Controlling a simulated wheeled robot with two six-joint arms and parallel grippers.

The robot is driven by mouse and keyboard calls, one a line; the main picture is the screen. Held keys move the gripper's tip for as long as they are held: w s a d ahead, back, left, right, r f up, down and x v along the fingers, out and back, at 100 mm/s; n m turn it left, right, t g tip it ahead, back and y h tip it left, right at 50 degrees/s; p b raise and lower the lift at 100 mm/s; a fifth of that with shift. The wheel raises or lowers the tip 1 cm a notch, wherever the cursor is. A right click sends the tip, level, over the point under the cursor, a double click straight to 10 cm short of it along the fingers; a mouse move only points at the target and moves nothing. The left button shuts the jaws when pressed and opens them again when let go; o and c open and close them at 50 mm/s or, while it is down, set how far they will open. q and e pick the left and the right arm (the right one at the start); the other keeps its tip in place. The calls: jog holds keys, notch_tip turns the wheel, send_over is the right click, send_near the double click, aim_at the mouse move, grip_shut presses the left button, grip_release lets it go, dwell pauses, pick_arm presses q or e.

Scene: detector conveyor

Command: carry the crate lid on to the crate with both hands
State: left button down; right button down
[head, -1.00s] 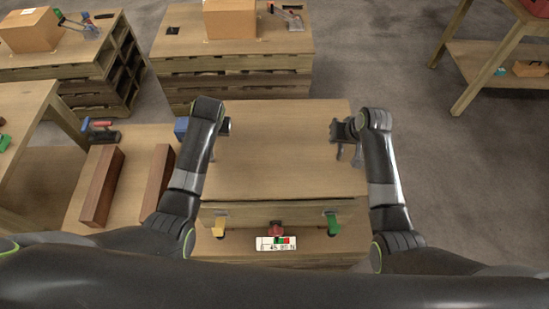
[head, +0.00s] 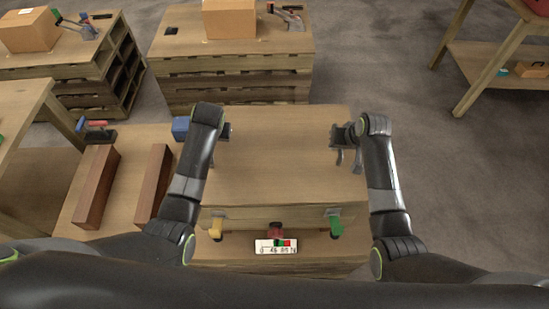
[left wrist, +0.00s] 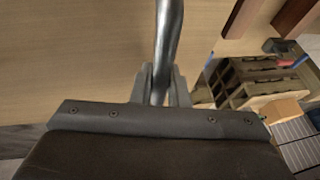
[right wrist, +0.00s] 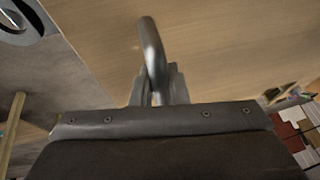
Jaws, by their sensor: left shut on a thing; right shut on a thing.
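The crate lid (head: 275,155) is a flat, pale wooden panel lying level over the crate (head: 275,217). The crate's front wall shows just below the lid's front edge. I cannot tell whether the lid touches the rim all round. My left gripper (head: 226,131) is shut on a metal bar handle at the lid's left side; the handle shows in the left wrist view (left wrist: 170,40). My right gripper (head: 341,134) is shut on a matching handle at the right side, also in the right wrist view (right wrist: 151,45). The crate's inside is hidden.
A yellow clip (head: 216,229), a red knob (head: 275,229) and a green clip (head: 335,226) sit at the crate's front, near a white label (head: 275,246). Brown blocks (head: 98,187) and a blue block (head: 181,127) are at the left. Pallet stacks (head: 235,75) stand behind.

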pick_arm(q)
jog(key=shift+f+b, duration=0.65)
jog(key=shift+f, duration=0.05)
pick_arm(e)
jog(key=shift+f, duration=0.7)
pick_arm(q)
jog(key=c, duration=1.8)
grip_release()
jog(key=shift+f, duration=0.15)
pick_arm(e)
jog(key=c, duration=1.8)
grip_release()
jog(key=shift+f, duration=0.1)
pick_arm(q)
jog(key=o, duration=0.4)
jog(key=shift+s, duration=0.1)
pick_arm(e)
jog(key=o, duration=0.4)
jog(key=shift+s, duration=0.1)
pick_arm(q)
jog(key=shift+r, duration=0.2)
pick_arm(e)
jog(key=shift+r, duration=0.2)
pick_arm(q)
jog(key=v, duration=1.2)
pick_arm(e)
jog(key=v, duration=1.2)
